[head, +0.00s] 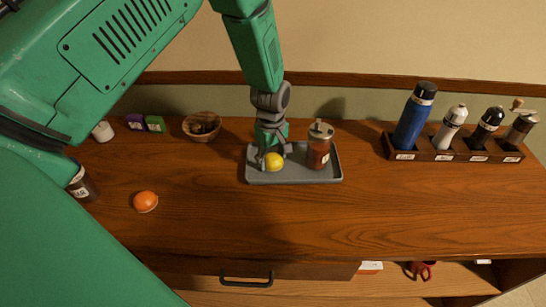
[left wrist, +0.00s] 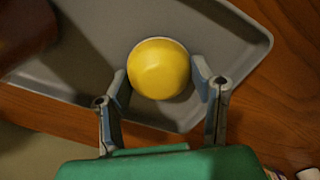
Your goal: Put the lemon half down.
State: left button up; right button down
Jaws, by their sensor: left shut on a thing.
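The lemon half (head: 274,162) is yellow and round from above. It is at the left end of the grey tray (head: 315,178) on the wooden counter. My left gripper (head: 272,157) comes down over the tray and is shut on the lemon half. In the left wrist view the lemon half (left wrist: 159,69) sits between the two fingers (left wrist: 163,85), over the grey tray (left wrist: 95,20). I cannot tell whether its underside touches the tray. My right gripper is not in view.
A jar with a reddish-brown filling (head: 319,148) stands on the tray, right of the gripper. A wooden bowl (head: 202,126) is to the left. An orange fruit (head: 145,202) lies at front left. A rack (head: 455,155) holds bottles and mills at right. The counter's front middle is clear.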

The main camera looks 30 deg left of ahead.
aim_at(270, 155)
pick_arm(q)
jog(key=o, duration=1)
jog(key=shift+a+f, duration=0.1)
jog(key=shift+a, duration=0.1)
jog(key=shift+o, duration=0.8)
jog(key=shift+a+f, duration=0.1)
jog(key=shift+a, duration=0.15)
jog(key=shift+d, duration=0.3)
jog(key=shift+d+r, duration=0.1)
jog(key=shift+r, duration=0.5)
notch_tip(270, 155, up, 11)
jog(key=shift+r+b, duration=0.15)
jog(key=shift+b, duration=0.2)
jog(key=shift+s+a, duration=0.1)
jog(key=shift+a, duration=0.1)
